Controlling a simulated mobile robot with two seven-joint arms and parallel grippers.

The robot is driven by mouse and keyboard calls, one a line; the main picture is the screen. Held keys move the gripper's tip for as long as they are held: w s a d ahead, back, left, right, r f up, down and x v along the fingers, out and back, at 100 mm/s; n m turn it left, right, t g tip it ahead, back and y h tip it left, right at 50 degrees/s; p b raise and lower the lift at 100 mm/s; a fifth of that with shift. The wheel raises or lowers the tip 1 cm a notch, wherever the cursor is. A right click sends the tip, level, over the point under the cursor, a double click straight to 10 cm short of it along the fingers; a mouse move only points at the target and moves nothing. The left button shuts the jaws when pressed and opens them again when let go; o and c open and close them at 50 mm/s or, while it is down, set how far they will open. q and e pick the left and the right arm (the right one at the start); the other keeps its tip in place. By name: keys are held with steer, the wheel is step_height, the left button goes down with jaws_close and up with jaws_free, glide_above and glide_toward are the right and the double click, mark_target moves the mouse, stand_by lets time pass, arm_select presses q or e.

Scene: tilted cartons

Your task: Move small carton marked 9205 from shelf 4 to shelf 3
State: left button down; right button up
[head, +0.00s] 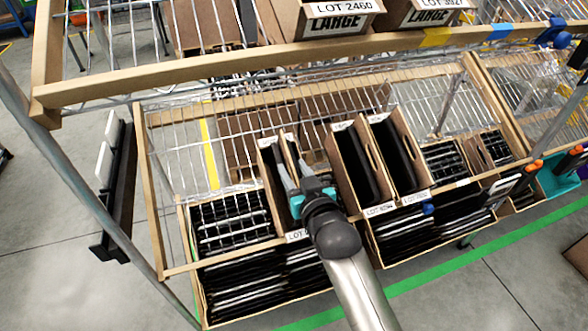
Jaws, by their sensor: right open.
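My right gripper (291,165) reaches in from the bottom of the head view, teal at the base with grey fingers, and is open. Its fingers are over a narrow open carton (270,185) on the middle wire shelf. I cannot tell whether they touch it. The front label of that carton (297,236) starts with LOT, and the rest is hidden by my gripper and wrist. Two more small open cartons (346,165) (390,150) stand to its right, with front labels too small to read surely. I cannot make out 9205 on any label. My left gripper is not in view.
The upper shelf (220,68) has a wooden front rail and holds large cartons, one marked LOT 2460 (338,14). Crates of dark items (235,285) stand below the middle shelf. Bare wire shows on the middle shelf left of the cartons (180,160).

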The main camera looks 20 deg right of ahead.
steer(key=shift+f, duration=0.2)
steer(key=shift+s+r, duration=0.15)
steer(key=shift+s, duration=0.4)
arm_select(q)
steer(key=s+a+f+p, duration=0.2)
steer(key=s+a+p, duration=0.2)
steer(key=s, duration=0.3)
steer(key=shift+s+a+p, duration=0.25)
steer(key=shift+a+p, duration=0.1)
steer(key=shift+p, duration=0.05)
arm_select(e)
steer(key=s+r, duration=0.3)
steer(key=s, duration=1.1)
steer(key=shift+d, duration=0.25)
